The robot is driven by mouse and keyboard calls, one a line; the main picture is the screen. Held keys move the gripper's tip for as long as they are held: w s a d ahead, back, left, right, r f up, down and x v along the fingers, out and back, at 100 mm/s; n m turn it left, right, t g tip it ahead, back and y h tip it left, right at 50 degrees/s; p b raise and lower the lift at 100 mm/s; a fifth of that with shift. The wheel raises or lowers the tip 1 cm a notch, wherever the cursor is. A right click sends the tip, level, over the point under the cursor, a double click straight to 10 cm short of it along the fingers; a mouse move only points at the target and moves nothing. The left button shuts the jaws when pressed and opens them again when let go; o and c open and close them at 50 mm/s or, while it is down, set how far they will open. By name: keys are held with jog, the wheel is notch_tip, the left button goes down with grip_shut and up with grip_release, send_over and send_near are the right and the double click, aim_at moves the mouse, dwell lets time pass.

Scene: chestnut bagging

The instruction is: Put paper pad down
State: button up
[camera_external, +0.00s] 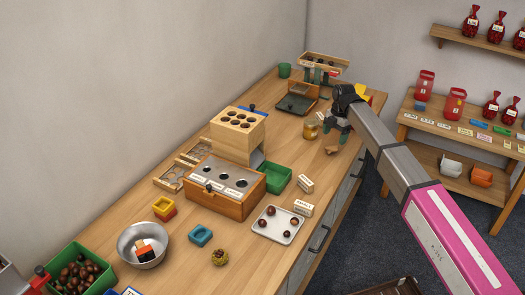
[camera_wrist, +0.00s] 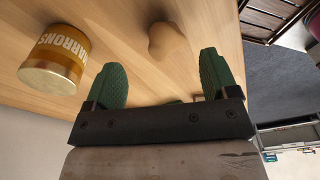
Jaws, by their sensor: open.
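My gripper (camera_external: 338,122) is at the far right part of the wooden bench, above the bench top. In the wrist view its two green fingers (camera_wrist: 167,82) are spread wide with nothing held between them. A rounded tan wooden piece (camera_wrist: 168,40) lies beyond the fingertips, apart from them; it also shows in the external view (camera_external: 331,150). I cannot pick out a paper pad for certain. Two small white lettered blocks (camera_external: 305,184) and (camera_external: 303,207) lie near the front edge, well away from the gripper; I cannot tell whether either is the pad.
A jar lettered MARRONS (camera_wrist: 55,58) stands beside the gripper. A white tray with chestnuts (camera_external: 263,234), a wooden box (camera_external: 222,202), a green tray (camera_external: 277,180) and a grey bowl (camera_external: 125,243) fill the nearer bench. A shelf unit (camera_external: 430,120) stands across the aisle.

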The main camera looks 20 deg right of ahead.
aim_at(332, 146)
jog(key=shift+s+a+f, duration=0.1)
jog(key=shift+f, duration=0.9)
jog(key=shift+s+a+f, duration=0.15)
jog(key=shift+f, duration=0.9)
jog(key=shift+s+a+f, duration=0.1)
jog(key=shift+f, duration=0.9)
jog(key=c, duration=1.1)
jog(key=shift+o, duration=0.2)
jog(key=shift+r, duration=0.1)
jog(key=shift+r, duration=0.55)
notch_tip(332, 146, up, 3)
jog(key=shift+f, duration=0.1)
jog(key=s+a+r, duration=0.6)
jog(key=a, duration=0.3)
jog(key=w+a, duration=0.6)
jog(key=w, duration=0.3)
jog(key=w+a, duration=0.6)
jog(key=w, duration=0.4)
notch_tip(332, 146, down, 10)
jog(key=shift+s+a+r, duration=0.1)
jog(key=shift+s, duration=0.05)
